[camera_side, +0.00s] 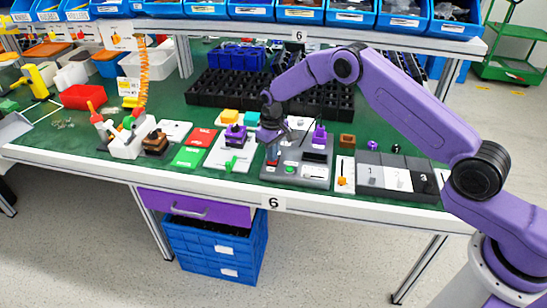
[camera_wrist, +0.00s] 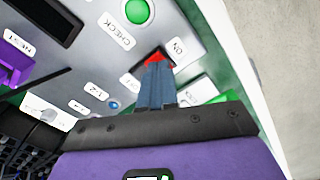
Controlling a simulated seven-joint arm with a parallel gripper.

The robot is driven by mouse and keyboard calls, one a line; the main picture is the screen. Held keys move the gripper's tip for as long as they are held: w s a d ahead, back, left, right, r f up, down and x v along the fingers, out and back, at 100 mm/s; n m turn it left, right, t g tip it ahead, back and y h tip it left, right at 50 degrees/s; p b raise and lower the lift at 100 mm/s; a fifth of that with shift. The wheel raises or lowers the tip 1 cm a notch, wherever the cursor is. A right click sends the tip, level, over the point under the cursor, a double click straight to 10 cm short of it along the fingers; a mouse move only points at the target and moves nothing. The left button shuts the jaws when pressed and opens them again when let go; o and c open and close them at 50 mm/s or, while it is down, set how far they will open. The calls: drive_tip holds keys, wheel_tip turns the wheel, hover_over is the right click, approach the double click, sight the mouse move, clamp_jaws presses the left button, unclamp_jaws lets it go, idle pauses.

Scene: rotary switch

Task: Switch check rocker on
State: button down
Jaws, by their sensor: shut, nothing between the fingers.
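The red rocker (camera_wrist: 151,58) sits in a dark frame on a grey panel (camera_wrist: 75,75), beside a label reading ON. A label reading CHECK (camera_wrist: 115,31) and a round green button (camera_wrist: 137,11) are close to it. My gripper (camera_wrist: 157,66) is shut and empty, its fingertips at the rocker and covering part of it. I cannot tell whether they touch or press it, or which way it is tilted. In the side view my gripper (camera_side: 271,152) points down over the left part of the grey panel (camera_side: 315,181).
The panel also has a dark display (camera_side: 315,156) and a purple part (camera_side: 319,136). A white board with a green lever (camera_side: 231,163) stands left. A dark block marked with numbers (camera_side: 396,178) stands right. Black bins (camera_side: 215,92) stand behind.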

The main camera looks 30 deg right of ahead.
drive_tip(key=shift+f, duration=0.25)
drive_tip(key=shift+r, duration=3.55)
drive_tip(key=shift+r, duration=0.1)
drive_tip(key=s+a+r+n, duration=0.2)
drive_tip(key=s+r, duration=0.5)
drive_tip(key=s, duration=0.3)
drive_tip(key=s+a+r+n, duration=0.3)
drive_tip(key=s+r, duration=0.3)
drive_tip(key=s, duration=0.5)
drive_tip(key=s+d+n, duration=0.1)
drive_tip(key=s+d, duration=0.3)
drive_tip(key=s, duration=0.4)
drive_tip(key=s+d+r+n, duration=0.1)
drive_tip(key=s+d, duration=0.3)
drive_tip(key=s, duration=0.4)
drive_tip(key=s+d+n, duration=0.2)
drive_tip(key=s+d, duration=0.2)
drive_tip(key=s, duration=0.4)
drive_tip(key=shift+s+r+n, duration=0.25)
drive_tip(key=shift+r+n, duration=0.05)
drive_tip(key=shift+r, duration=0.1)
